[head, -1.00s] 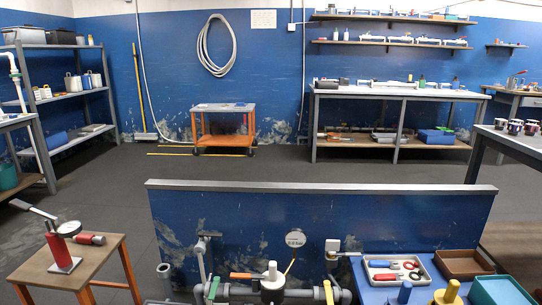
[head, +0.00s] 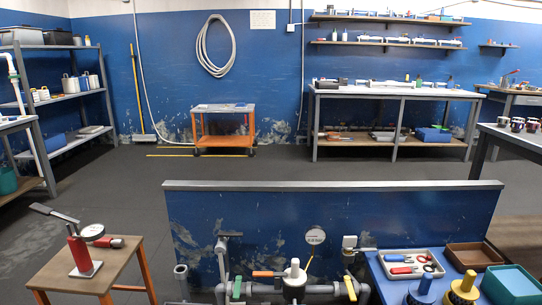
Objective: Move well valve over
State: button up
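A grey pipe run (head: 321,290) with several valves shows at the bottom edge, before a low blue wall. One valve has a green handle (head: 237,287), upright. One has an orange handle (head: 265,274), lying level. One has a yellow handle (head: 350,288), tilted. I see no label that tells which is the well valve. A white-capped fitting (head: 294,272) stands mid-run, and a round gauge (head: 315,236) is on the wall above. The lower pipework is cut off by the frame. My gripper is not in view.
The low blue wall (head: 400,212) stands behind the pipes. A wooden stool (head: 118,262) with a red press-like tool (head: 78,250) is at left. A blue table (head: 390,290) holds a white tool tray (head: 425,261), a brown tray (head: 455,258) and a teal bin (head: 512,282) at right.

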aim_at(238, 279)
jog(key=l+u, duration=0.1)
jog(key=l, duration=0.15)
jog(key=i+u, duration=0.2)
jog(key=i, duration=0.2)
jog(key=i+l+u, duration=0.15)
jog(key=i, duration=0.2)
jog(key=i+l+u, duration=0.2)
jog(key=i, duration=0.15)
